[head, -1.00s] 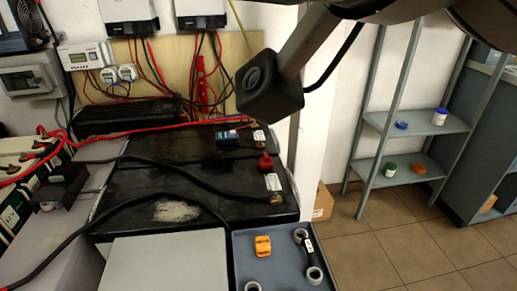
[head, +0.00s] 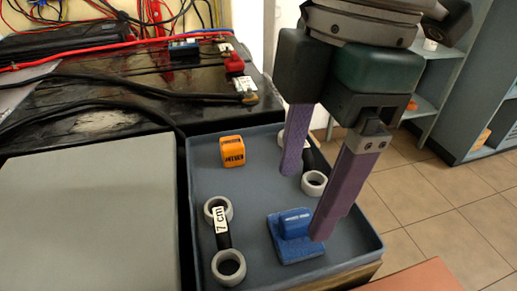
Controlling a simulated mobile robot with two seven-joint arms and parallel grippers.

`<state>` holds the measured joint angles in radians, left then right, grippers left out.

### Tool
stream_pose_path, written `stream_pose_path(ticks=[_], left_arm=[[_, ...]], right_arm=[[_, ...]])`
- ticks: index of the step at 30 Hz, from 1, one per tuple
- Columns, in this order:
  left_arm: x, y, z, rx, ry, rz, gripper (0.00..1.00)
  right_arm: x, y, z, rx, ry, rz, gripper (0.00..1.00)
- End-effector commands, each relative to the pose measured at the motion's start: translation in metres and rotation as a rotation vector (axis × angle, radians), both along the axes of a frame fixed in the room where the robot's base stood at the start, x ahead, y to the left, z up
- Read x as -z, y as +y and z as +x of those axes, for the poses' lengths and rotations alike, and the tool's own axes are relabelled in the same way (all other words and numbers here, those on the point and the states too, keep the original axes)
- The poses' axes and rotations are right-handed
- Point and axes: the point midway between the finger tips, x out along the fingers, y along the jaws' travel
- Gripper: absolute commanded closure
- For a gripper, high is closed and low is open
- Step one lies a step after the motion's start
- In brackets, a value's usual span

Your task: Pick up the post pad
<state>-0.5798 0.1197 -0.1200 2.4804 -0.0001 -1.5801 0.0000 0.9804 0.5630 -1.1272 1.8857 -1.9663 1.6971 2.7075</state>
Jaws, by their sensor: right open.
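A blue pad with a raised grip (head: 295,235), which looks like the post pad, lies flat in the front right part of a grey tray (head: 196,160). My right gripper (head: 306,203) hangs over the tray with its purple fingers spread and nothing between them. One finger tip overlaps the pad's right side in the picture; I cannot tell if it touches. The other finger is farther back, behind the pad. My left gripper is not in view.
The tray also holds an orange block (head: 232,151), a ringed link labelled "7 cm" (head: 221,228) and another ringed link (head: 314,183) partly hidden by the gripper. Shelves (head: 437,90) stand at the right.

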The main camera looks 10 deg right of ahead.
Motion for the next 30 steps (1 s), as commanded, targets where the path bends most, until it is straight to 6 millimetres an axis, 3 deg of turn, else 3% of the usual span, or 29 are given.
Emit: stream_pose_path(ticks=[13,21,30], left_arm=[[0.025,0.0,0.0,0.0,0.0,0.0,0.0],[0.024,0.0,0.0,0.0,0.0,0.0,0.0],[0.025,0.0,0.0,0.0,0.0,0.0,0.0]], right_arm=[[0.059,0.002,-0.001,-0.002,0.002,0.003,0.2],[0.061,0.003,0.0,-0.004,0.0,0.004,0.21],[0.061,0.003,0.0,-0.004,0.0,0.004,0.55]])
